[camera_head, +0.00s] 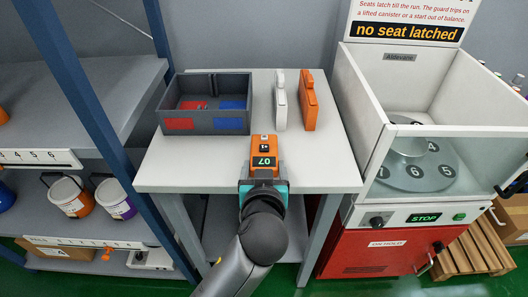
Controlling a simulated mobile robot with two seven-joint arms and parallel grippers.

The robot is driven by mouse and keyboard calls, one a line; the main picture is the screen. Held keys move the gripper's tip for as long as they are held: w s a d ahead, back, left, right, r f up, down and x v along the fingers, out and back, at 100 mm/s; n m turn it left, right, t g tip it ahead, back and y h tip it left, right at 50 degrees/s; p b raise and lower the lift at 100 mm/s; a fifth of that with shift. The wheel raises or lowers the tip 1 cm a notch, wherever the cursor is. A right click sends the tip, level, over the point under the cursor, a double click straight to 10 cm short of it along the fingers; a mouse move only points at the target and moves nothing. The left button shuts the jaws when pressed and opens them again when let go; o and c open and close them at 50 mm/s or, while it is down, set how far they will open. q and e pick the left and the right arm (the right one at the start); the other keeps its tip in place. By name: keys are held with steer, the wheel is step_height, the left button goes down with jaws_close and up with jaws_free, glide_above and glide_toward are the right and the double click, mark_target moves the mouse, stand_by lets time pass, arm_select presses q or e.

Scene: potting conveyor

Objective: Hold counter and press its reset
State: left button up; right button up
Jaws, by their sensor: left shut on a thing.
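The orange counter (263,143) is at the front middle of the light grey table, with a dark display reading 07 facing me. A small black-and-white part sits on its orange face above the display; I cannot tell for sure whether it is the reset. My left gripper (263,183), with teal parts, is shut on the counter from the front, at the table's front edge. The fingers hide the counter's lower part, and I cannot tell whether it touches the table. My right gripper is not in view.
A dark divided bin (207,133) with red and blue labels stands left on the table (230,177). A white upright device (280,102) and an orange one (308,102) stand at the back. A white-walled machine (343,112) is right; shelves with buckets (69,198) are left.

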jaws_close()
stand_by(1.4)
